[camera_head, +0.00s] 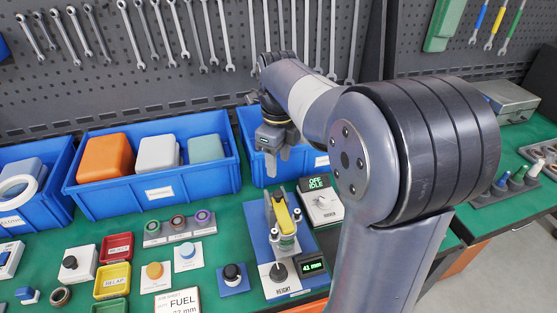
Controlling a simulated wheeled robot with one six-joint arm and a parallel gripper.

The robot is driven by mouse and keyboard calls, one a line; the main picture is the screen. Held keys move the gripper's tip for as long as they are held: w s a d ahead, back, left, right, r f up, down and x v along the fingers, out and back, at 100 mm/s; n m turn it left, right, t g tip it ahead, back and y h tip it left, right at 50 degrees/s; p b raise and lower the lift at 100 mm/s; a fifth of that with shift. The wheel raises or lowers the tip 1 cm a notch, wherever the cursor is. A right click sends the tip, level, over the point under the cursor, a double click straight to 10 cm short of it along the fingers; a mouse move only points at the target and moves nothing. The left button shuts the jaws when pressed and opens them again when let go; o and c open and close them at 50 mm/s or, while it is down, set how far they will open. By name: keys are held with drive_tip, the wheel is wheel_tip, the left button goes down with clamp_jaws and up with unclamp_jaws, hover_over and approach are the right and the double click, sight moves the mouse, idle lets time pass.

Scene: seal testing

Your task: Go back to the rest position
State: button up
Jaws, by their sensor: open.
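My gripper (276,157) hangs at the end of my arm, pointing down, with its fingers in front of a blue bin (250,124) at the back of the bench. It is open, and I see nothing held between the fingers. It is above and behind a blue-based test fixture (257,236) with a yellow lever (283,214). My arm's large dark joint fills the right centre and hides part of the bench and the bin behind it.
A blue bin (154,194) with orange, white and green blocks stands left of the gripper. Red (117,248) and yellow (112,280) trays and knobs cover the front left. Wrenches hang on the pegboard (190,90) behind. A metal box (510,101) sits far right.

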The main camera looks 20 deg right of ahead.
sight(277, 191)
wheel_tip(277, 191, down, 10)
drive_tip(key=shift+f, duration=0.2)
drive_tip(key=shift+w+f, duration=0.1)
drive_tip(key=shift+f, duration=0.2)
drive_tip(key=shift+w+r, duration=0.1)
drive_tip(key=shift+w, duration=0.5)
